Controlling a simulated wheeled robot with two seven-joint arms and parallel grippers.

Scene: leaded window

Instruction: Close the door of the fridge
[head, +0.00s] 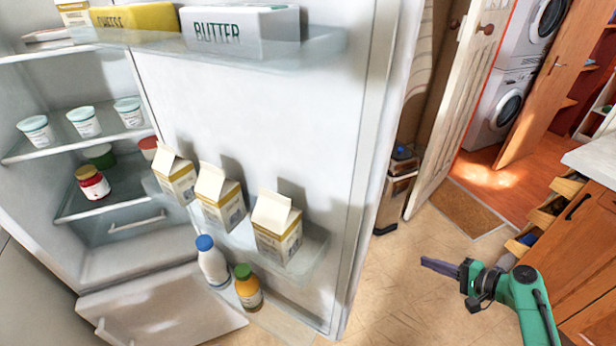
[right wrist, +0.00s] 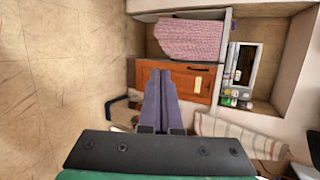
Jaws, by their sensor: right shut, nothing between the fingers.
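The fridge door (head: 290,110) stands wide open in the head view, its inner side facing me. Its shelves hold a butter box (head: 240,30), a cheese box (head: 135,18), several cartons (head: 277,228) and two bottles (head: 212,262). The open fridge interior (head: 100,225) shows at the left. My right gripper (head: 424,263) is shut and empty, to the right of the door's outer edge and apart from it. In the right wrist view its closed fingers (right wrist: 161,85) point toward an orange-brown cabinet. My left gripper is not in view.
Wooden drawers (head: 545,215), some pulled out, and a counter stand at the right, close to my right arm. A dark bin (head: 396,190) stands behind the fridge door's edge. A white panelled door (head: 460,110) and washing machines (head: 497,110) are behind. The tiled floor (head: 390,290) is clear.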

